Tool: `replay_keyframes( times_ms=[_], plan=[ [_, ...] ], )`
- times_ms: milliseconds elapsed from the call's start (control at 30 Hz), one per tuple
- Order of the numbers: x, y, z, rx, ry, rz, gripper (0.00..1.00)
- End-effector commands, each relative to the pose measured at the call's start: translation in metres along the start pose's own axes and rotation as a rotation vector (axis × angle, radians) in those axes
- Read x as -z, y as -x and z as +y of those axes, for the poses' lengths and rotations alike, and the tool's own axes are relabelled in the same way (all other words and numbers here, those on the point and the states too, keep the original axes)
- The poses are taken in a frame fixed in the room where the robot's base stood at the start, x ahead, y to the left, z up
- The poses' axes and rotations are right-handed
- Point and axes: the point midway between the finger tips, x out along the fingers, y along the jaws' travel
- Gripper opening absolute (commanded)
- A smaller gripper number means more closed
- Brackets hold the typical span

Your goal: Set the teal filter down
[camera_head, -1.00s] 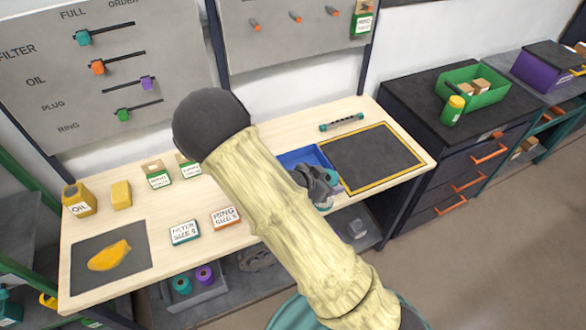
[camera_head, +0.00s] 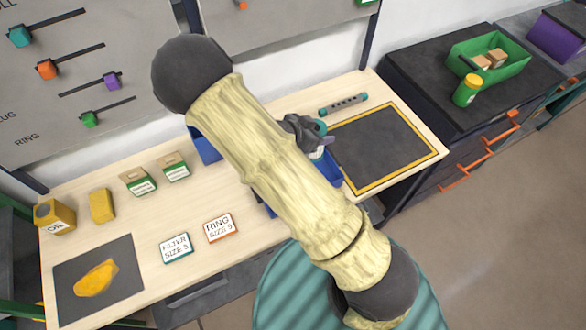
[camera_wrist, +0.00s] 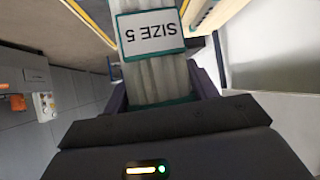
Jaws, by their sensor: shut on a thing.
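In the head view my gripper (camera_head: 303,132) is above the blue tray (camera_head: 331,168), near the left edge of the dark mat with a yellow border (camera_head: 384,148). Only small teal and pale parts of the filter (camera_head: 317,153) show there. My arm hides most of the tray and its inside.
A dark bar with teal ends (camera_head: 343,104) lies behind the mat. Cards reading FILTER SIZE 5 (camera_head: 176,248) and RING SIZE 5 (camera_head: 220,228), small boxes (camera_head: 173,167) and an oil can (camera_head: 55,216) stand on the left. The bordered mat looks bare.

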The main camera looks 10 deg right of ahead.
Motion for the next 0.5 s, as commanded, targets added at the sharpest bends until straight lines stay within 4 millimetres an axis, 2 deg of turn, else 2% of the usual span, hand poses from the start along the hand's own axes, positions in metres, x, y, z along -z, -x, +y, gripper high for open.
replay_keyframes(
  times_ms=[333,500],
  plan=[
    [-0.001,0.000,0.000,0.001,0.001,0.001,0.29],
    [-0.012,-0.008,0.000,0.000,0.006,0.001,0.29]
  ],
)
